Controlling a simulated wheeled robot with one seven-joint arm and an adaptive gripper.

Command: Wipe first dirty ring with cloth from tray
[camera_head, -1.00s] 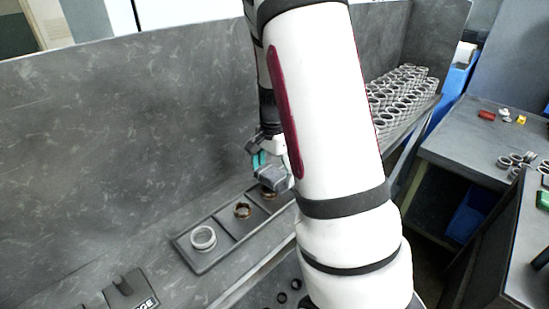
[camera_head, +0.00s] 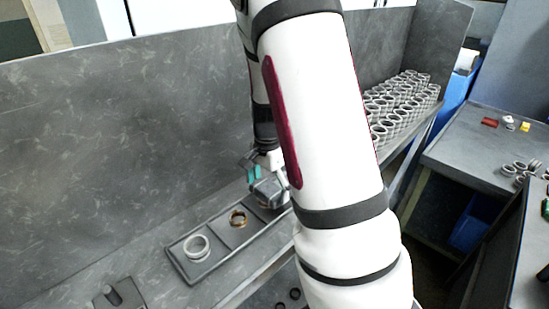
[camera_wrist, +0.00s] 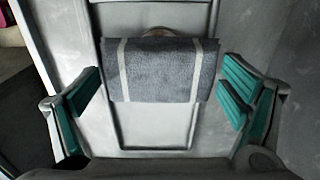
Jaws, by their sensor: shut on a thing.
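My gripper (camera_head: 262,178) has teal finger pads and is shut on a folded grey cloth (camera_wrist: 160,70) with two white stripes. In the head view the cloth (camera_head: 270,192) is low over the far right compartment of the dark tray (camera_head: 186,270). In the wrist view a brownish ring (camera_wrist: 160,31) shows just past the cloth's upper edge, mostly hidden. I cannot tell whether cloth and ring touch. A brown, dirty-looking ring (camera_head: 238,226) lies in the middle compartment. A silver ring (camera_head: 198,254) sits in the left compartment.
A grey back wall (camera_head: 120,150) stands behind the tray. Many silver rings (camera_head: 400,98) are stacked at the right end of the bench. A dark notched block (camera_head: 120,294) is at front left. A side table (camera_head: 450,150) stands right.

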